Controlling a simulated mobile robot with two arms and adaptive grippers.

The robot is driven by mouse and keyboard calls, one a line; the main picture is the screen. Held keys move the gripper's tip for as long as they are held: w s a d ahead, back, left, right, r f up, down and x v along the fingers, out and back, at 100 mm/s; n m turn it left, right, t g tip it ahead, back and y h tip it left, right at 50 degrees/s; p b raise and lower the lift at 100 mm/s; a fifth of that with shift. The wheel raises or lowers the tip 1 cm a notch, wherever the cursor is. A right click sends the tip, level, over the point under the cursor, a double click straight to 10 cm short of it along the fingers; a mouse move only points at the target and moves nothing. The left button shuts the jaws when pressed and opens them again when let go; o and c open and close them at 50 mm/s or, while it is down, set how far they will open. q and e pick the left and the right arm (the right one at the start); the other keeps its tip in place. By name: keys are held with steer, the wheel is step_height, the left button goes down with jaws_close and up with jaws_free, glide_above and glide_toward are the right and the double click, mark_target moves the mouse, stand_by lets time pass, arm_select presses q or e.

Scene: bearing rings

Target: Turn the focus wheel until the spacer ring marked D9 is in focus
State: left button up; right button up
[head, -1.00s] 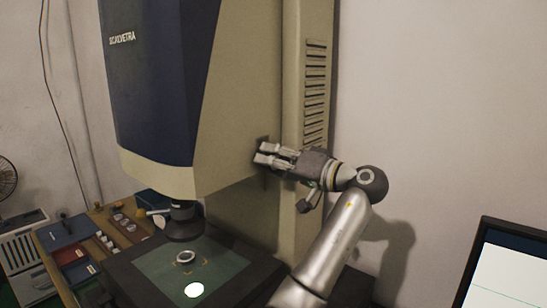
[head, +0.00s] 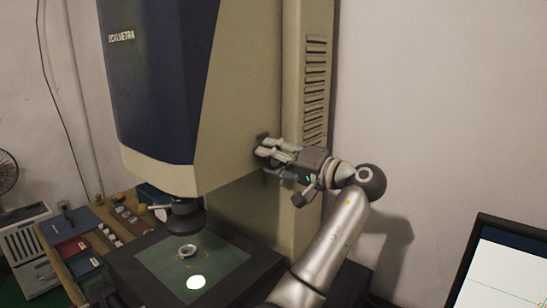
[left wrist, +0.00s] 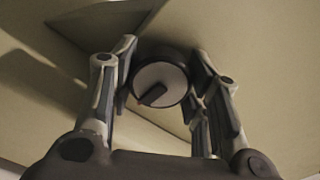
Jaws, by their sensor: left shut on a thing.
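The focus wheel (left wrist: 160,84) is a round dark knob with a pale face and a dark pointer bar, on the beige side of the measuring machine (head: 232,150). My left gripper (left wrist: 163,80) is shut on the wheel, with fingers on both sides of it. In the head view my left gripper (head: 266,147) is against the machine's side and hides most of the wheel. A small pale ring (head: 187,251) lies on the green stage (head: 225,262) below the lens (head: 185,215); no marking on it is readable. My right gripper is not in view.
A monitor (head: 510,270) stands at the lower right, showing a thin green line and little else. A wooden bench (head: 143,228) at the left holds trays and several small rings. A fan (head: 7,172) is at the far left. The wall right of my arm is clear.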

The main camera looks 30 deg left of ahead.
arm_select(q)
steer(key=o, duration=1)
steer(key=shift+o, duration=0.2)
steer(key=d, duration=1.2)
steer(key=shift+s, duration=0.45)
